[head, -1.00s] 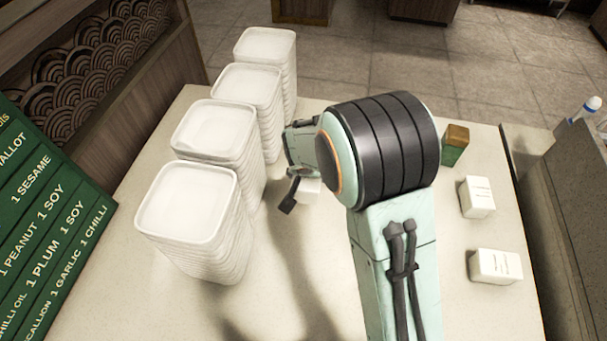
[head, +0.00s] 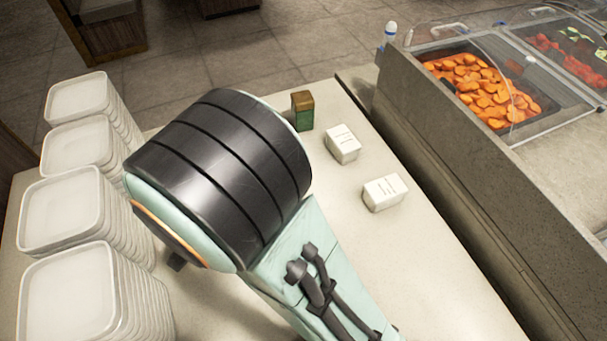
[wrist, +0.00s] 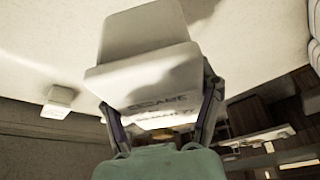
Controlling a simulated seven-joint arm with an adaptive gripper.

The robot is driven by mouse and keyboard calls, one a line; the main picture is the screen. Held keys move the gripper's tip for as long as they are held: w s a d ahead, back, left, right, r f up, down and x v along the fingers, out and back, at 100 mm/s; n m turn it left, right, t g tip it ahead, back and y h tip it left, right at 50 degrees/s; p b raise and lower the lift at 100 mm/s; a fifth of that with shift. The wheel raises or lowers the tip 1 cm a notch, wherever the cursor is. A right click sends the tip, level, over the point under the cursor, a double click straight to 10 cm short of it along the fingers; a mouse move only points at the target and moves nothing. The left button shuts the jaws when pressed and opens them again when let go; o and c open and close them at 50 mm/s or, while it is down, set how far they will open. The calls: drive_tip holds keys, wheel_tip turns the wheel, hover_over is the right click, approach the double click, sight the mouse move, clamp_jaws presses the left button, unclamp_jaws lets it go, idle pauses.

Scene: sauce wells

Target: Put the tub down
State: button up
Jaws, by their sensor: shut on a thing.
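In the wrist view, my gripper (wrist: 160,98) is shut on a white tub (wrist: 147,76), with one dark finger on each side. Dark lettering on the tub's near side seems to read "SESAME", with a blurred line below it. The pale counter (wrist: 245,40) lies close beyond the tub; I cannot tell whether they touch. In the head view, my arm hides the held tub and nearly all of my gripper. Two white labelled tubs, one farther back (head: 342,144) and one nearer (head: 384,192), stand apart on the counter (head: 425,255), right of my arm.
Several stacks of white square containers (head: 66,290) line the counter's left side, close to my arm. A small green and brown box (head: 302,112) stands at the back. A food bar with an orange-filled pan (head: 485,88) lies beyond the right edge. The right front counter is clear.

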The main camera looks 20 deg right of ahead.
drive_tip(key=d+f+m+g+h, duration=0.2)
drive_tip(key=d+m, duration=0.6)
drive_tip(key=d, duration=0.4)
drive_tip(key=m+g, duration=0.2)
drive_tip(key=m, duration=0.2)
hover_over(332, 220)
drive_tip(key=a, duration=0.2)
drive_tip(key=f, duration=0.9)
drive_tip(key=shift+d, duration=0.35)
drive_tip(key=shift+f, duration=0.4)
drive_tip(key=shift+f, duration=0.1)
drive_tip(key=o, duration=1.2)
drive_tip(key=shift+o, duration=0.2)
